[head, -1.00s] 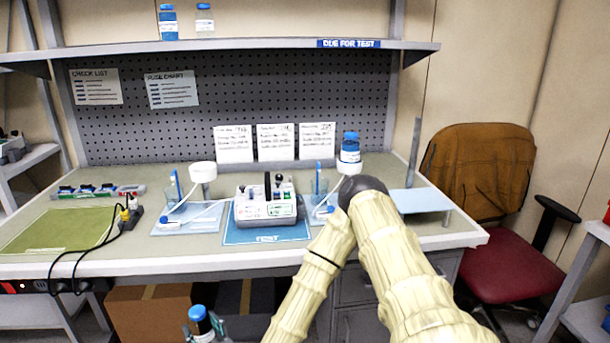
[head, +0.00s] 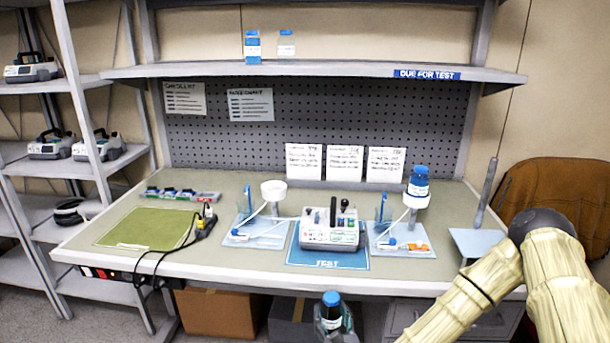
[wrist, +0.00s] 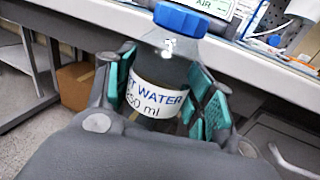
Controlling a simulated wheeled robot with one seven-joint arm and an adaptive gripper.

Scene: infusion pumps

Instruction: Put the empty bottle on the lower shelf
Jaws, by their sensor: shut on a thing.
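My gripper (wrist: 166,92) is shut on a bottle with a blue cap (wrist: 181,19), one finger on each side of it. The held bottle (wrist: 158,72) looks clear to greyish and slightly tilted in the wrist view; its label ends in "WATER" and "250 ml". In the head view its blue cap (head: 331,298) shows at the bottom, in front of the bench; its lower part is cut off. I cannot tell for sure whether it is empty.
The bench (head: 105,268) carries a pump (head: 330,232) on a blue mat, a green mat (head: 145,228), and a blue-capped bottle (head: 418,185) on a white stand. A rack (head: 40,165) with several shelves and pumps stands left. A brown chair (head: 555,200) is at right. Boxes (head: 222,312) sit underneath.

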